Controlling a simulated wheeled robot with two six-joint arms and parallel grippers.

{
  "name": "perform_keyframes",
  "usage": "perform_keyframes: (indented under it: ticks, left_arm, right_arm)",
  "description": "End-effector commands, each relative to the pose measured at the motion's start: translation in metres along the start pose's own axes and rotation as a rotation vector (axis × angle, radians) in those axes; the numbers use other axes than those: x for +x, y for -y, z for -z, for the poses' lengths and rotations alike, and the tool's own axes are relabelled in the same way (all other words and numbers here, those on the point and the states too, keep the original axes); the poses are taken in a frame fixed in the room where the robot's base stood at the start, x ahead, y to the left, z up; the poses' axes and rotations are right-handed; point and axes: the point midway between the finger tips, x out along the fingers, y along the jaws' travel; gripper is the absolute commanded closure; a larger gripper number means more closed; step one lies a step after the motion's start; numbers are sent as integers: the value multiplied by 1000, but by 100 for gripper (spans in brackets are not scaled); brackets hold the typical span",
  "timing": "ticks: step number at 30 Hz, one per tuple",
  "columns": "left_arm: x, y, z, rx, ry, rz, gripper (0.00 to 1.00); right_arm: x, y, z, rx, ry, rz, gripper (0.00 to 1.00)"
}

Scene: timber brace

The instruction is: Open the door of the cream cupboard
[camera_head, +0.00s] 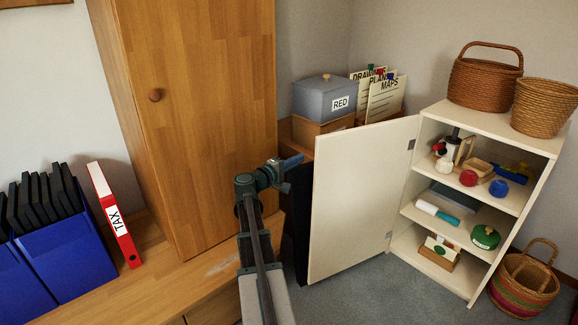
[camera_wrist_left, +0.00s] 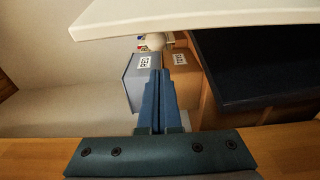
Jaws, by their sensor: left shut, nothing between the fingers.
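The cream cupboard (camera_head: 482,121) stands at the right with its interior in plain view. Its door (camera_head: 362,195) is swung wide open to the left, hinged at the cupboard's left side. My left gripper (camera_head: 291,161) is shut and empty, just left of the door's free edge, and I cannot tell whether it touches the door. In the left wrist view the shut fingers (camera_wrist_left: 157,98) point forward, with a cream panel edge (camera_wrist_left: 200,14), likely the door, across the top. My right gripper is not in view.
A tall wooden cabinet (camera_head: 205,120) stands on the wooden bench at left, with a red TAX binder (camera_head: 114,217) beside it. A grey RED box (camera_head: 325,98) is behind the door. A dark panel (camera_wrist_left: 260,60) is near the fingers. Baskets (camera_head: 485,80) stand on the cupboard.

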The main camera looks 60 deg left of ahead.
Motion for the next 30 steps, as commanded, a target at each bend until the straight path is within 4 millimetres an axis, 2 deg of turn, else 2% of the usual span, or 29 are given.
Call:
perform_keyframes:
  ticks: [1, 5, 6, 12, 30]
  left_arm:
    - [13, 0, 1, 0, 2, 0, 100]
    - [35, 0, 0, 0, 1, 0, 100]
    - [26, 0, -12, 0, 0, 0, 100]
    - [18, 0, -33, 0, 0, 0, 100]
    - [15, 0, -42, 0, 0, 0, 100]
  right_arm:
    - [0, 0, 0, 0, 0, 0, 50]
    - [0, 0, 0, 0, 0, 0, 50]
    - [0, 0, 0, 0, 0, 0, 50]
    - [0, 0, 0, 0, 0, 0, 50]
    - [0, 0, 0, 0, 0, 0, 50]
